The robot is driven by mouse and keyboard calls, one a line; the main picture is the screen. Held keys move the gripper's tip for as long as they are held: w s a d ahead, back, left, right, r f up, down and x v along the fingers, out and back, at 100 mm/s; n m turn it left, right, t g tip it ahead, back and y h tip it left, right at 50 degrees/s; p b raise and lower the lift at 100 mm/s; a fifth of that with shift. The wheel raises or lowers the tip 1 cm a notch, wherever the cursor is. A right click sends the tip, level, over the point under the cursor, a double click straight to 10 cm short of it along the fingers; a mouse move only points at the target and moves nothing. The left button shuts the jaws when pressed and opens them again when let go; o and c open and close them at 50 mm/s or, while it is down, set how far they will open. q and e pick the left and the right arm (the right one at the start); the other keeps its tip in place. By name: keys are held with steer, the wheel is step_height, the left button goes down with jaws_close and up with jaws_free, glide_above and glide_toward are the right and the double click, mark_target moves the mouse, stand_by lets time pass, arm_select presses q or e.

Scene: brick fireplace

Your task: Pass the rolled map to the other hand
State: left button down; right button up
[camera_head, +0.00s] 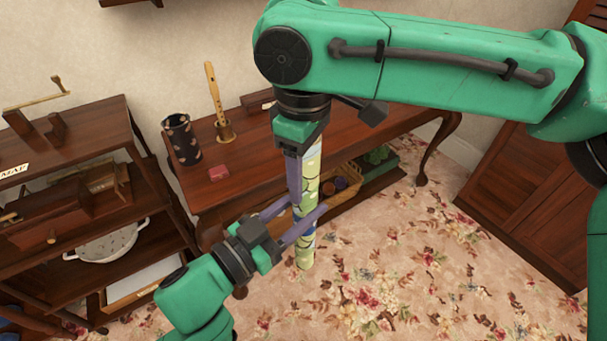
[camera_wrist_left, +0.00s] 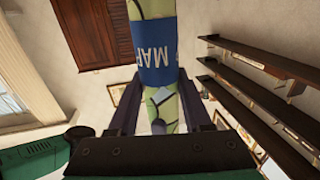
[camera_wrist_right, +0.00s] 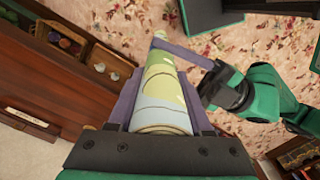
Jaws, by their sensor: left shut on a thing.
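The rolled map (camera_head: 304,256) is a pale green and yellow tube with a blue band lettered "MAP". It hangs near upright in front of the table. My left gripper (camera_head: 307,207) comes from the lower left and is shut across the map around its middle. In the right wrist view the map's top end (camera_wrist_right: 160,118) sits between the fingers. The left wrist view shows the blue band (camera_wrist_left: 157,52) beyond the left fingers.
A dark wooden table (camera_head: 255,185) behind the map carries a patterned cup (camera_head: 181,140), a recorder on a stand (camera_head: 214,95) and a small red box (camera_head: 219,173). A shelf unit (camera_head: 95,135) stands at left, a wooden cabinet (camera_head: 525,180) at right. The flowered carpet (camera_head: 400,270) is open.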

mark_target(300, 263)
arm_select(q)
steer(key=shift+c, duration=1.3)
jaws_free()
